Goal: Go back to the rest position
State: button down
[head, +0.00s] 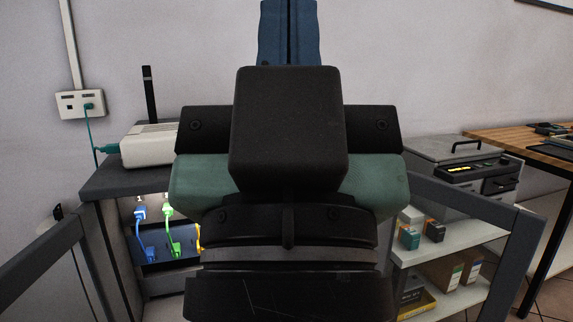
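My gripper (289,22) shows from behind in the middle of the head view, close to the camera and pointing up. Its two blue fingers stand side by side with only a thin dark line between them, so it looks shut. I see nothing held between them, though the picture's top edge cuts them off. A black block on the green hand body hides the lower part of the fingers. The hand and wrist hide the middle of the scene behind them.
At left, a white box (150,146) with a black antenna and a teal cable stands on a dark cabinet (115,180). Blue, green and yellow cables (168,212) plug in below. A wall socket (80,104) is further left. Shelves (445,245) with small boxes and a wooden table (510,140) stand right.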

notch_tip(320, 180, up, 36)
jog(key=p, duration=3.3)
jog(key=shift+w, duration=0.2)
jog(key=shift+a, duration=0.1)
